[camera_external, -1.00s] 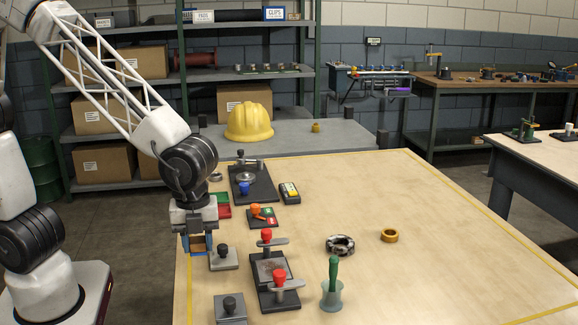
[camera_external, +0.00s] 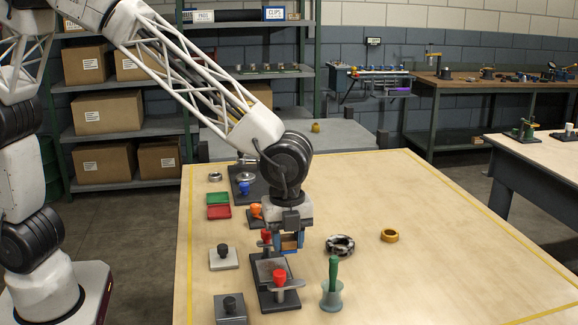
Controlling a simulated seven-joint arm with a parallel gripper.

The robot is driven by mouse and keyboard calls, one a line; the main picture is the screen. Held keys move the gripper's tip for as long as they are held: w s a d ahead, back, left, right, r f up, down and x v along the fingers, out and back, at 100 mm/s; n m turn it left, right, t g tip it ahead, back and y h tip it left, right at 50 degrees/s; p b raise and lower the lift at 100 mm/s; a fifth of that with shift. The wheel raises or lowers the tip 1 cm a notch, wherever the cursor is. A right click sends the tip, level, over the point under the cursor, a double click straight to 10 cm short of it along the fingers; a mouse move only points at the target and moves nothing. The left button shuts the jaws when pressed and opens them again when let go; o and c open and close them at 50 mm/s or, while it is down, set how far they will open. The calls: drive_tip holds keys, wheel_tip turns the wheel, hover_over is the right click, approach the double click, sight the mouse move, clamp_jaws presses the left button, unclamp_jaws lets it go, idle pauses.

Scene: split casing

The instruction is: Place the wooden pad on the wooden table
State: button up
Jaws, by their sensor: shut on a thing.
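My gripper (camera_external: 288,249) hangs over the wooden table (camera_external: 440,255), above and just behind the dark clamp fixture with red knobs. It is shut on a small brown block, which looks like the wooden pad (camera_external: 289,242), between its blue fingers. The pad appears to be above the tabletop, but its exact height is hard to tell. The fingers and the wrist partly hide it. The fixture's far red knob sits just left of the gripper and is partly covered.
The clamp fixture (camera_external: 272,284) stands in front of my gripper. Knobbed plates (camera_external: 224,258) lie left. The table's right side is clear.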

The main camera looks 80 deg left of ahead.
drive_tip(key=w, duration=0.4)
drive_tip(key=w+f, duration=0.1)
drive_tip(key=w, duration=0.4)
drive_tip(key=w+d+f, duration=0.1)
drive_tip(key=w, duration=0.3)
drive_tip(key=shift+w+f, duration=0.15)
drive_tip(key=shift+w, duration=0.1)
drive_tip(key=shift+w, duration=0.1)
hover_over(418, 275)
drive_tip(key=shift+f, duration=0.75)
drive_tip(key=shift+f, duration=0.1)
drive_tip(key=shift+f, duration=1.65)
drive_tip(key=shift+f, duration=0.15)
drive_tip(key=o, duration=1)
